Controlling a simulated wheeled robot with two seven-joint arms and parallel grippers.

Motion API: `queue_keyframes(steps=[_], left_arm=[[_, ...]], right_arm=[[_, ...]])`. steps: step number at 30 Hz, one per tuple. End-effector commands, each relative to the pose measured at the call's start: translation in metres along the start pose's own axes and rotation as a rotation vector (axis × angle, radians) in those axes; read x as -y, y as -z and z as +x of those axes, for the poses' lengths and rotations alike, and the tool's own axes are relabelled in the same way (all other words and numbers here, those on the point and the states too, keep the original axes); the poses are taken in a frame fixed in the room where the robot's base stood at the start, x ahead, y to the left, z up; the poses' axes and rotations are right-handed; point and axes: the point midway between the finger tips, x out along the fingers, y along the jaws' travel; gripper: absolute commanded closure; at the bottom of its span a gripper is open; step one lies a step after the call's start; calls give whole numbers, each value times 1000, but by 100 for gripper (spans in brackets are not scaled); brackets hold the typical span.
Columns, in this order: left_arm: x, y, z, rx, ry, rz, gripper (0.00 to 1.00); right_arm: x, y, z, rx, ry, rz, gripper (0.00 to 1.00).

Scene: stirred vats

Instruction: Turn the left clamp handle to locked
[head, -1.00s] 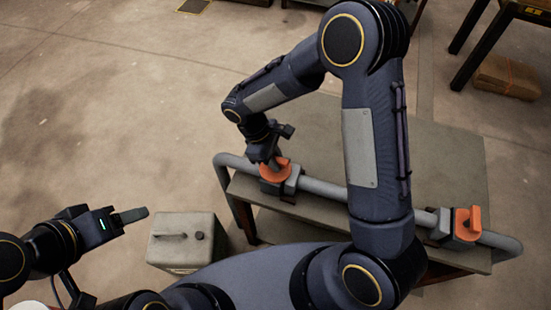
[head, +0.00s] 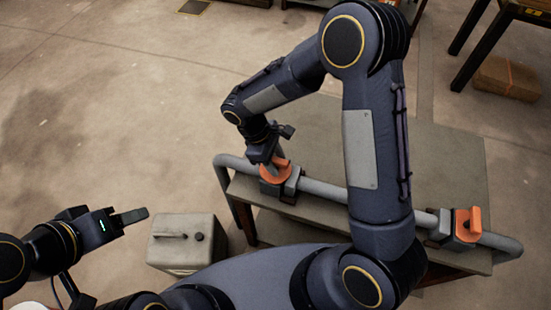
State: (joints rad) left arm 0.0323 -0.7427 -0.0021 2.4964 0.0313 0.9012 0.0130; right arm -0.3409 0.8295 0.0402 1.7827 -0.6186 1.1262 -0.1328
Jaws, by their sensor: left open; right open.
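The left clamp handle (head: 268,174) is orange and sits on a dark clamp on a grey pipe (head: 322,188). My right gripper (head: 275,163) is right at this handle, pointing down from behind it. Its fingers are partly hidden by the handle and wrist; it is open, and I cannot tell whether it touches. The right clamp handle (head: 474,222) is also orange and stands at the pipe's right part, clear of both grippers. My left gripper (head: 135,216) is open and empty, low at the left, away from the pipe.
The pipe runs along the front of a grey-topped table (head: 450,170). A grey box with a handle (head: 186,255) stands on the floor between my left gripper and the table. A dark table (head: 500,20) and a brown parcel (head: 507,78) are at the upper right. The floor at left is clear.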

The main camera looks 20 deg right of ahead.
Motion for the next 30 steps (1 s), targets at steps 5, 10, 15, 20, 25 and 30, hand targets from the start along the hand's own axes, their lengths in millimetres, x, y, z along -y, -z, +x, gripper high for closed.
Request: queue_keyframes(steps=[5, 10, 15, 20, 25, 30], left_arm=[[0, 0, 0, 0, 0, 0, 41], [0, 0, 1, 0, 0, 0, 41], [0, 0, 1, 0, 0, 0, 41], [0, 0, 1, 0, 0, 0, 41], [0, 0, 1, 0, 0, 0, 41], [0, 0, 1, 0, 0, 0, 41]], right_arm=[[-1, 1, -17, -4, -3, 1, 59], [0, 1, -47, -4, -3, 0, 59], [0, 1, -70, -3, -2, 1, 59], [0, 0, -78, -1, -1, -1, 59], [0, 0, -78, -1, -1, -1, 59], [0, 0, -78, -1, -1, -1, 59]])
